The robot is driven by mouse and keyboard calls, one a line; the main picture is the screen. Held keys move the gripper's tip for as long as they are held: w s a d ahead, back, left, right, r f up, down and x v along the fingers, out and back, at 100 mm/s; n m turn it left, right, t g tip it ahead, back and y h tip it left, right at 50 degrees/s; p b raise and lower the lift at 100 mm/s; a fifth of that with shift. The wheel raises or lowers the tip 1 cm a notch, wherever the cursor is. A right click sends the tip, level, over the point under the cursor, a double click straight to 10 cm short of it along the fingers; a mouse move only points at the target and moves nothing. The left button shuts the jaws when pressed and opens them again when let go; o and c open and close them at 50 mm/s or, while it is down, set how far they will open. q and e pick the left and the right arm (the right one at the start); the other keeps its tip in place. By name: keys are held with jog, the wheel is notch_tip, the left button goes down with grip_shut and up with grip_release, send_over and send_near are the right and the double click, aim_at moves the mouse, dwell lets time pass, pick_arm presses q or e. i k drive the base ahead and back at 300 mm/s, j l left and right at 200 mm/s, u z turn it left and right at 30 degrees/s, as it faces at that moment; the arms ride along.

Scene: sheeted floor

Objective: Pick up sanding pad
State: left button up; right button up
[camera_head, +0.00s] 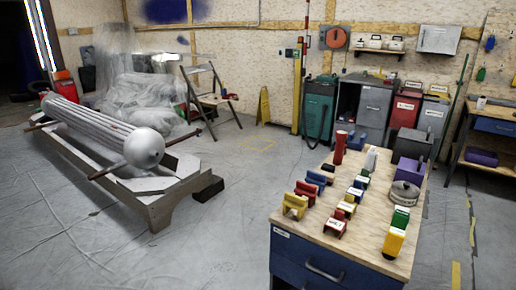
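No single item is clearly readable as the sanding pad at this size. A wooden-topped workbench (312,229) at the lower right holds several small coloured blocks, which may be sanding pads. A yellow handled block (294,206) sits at its near left, with red and blue blocks (314,181) in a row behind it. A red and white block (336,224) stands near the middle front. A yellow block (394,241) and a green-topped block (400,218) stand along the right edge. Neither of my grippers shows in the head view.
A red cylinder (340,147) and a grey round item (405,193) also stand on the workbench. A long white cylindrical piece (90,125) rests on a wooden cradle at the left. Bins and cabinets (374,105) line the back wall. The sheeted floor between is largely clear.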

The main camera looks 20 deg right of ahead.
aim_at(328, 168)
jog(key=i+u, duration=0.3)
jog(key=i, duration=0.35)
jog(key=i+j+u, duration=0.1)
jog(key=i, duration=1.1)
jog(key=i+z, duration=0.3)
jog(key=i, duration=0.2)
jog(key=i+j+z, duration=0.1)
jog(key=i+z, duration=0.25)
jog(key=i, duration=0.15)
jog(key=i+z, duration=0.5)
jog(key=z, duration=0.2)
jog(key=i+j+z, duration=0.15)
jog(key=z, duration=0.15)
jog(key=i+z, duration=0.2)
jog(key=z, duration=0.15)
jog(key=i+j+z, duration=0.1)
jog(key=z, duration=0.25)
jog(key=i+j+z, duration=0.15)
jog(key=z, duration=0.25)
jog(key=i+j+z, duration=0.25)
jog(key=z, duration=0.15)
jog(key=i+j+z, duration=0.55)
jog(key=j, duration=0.15)
jog(key=j+z, duration=0.2)
jog(key=j, duration=0.2)
jog(key=i, duration=0.05)
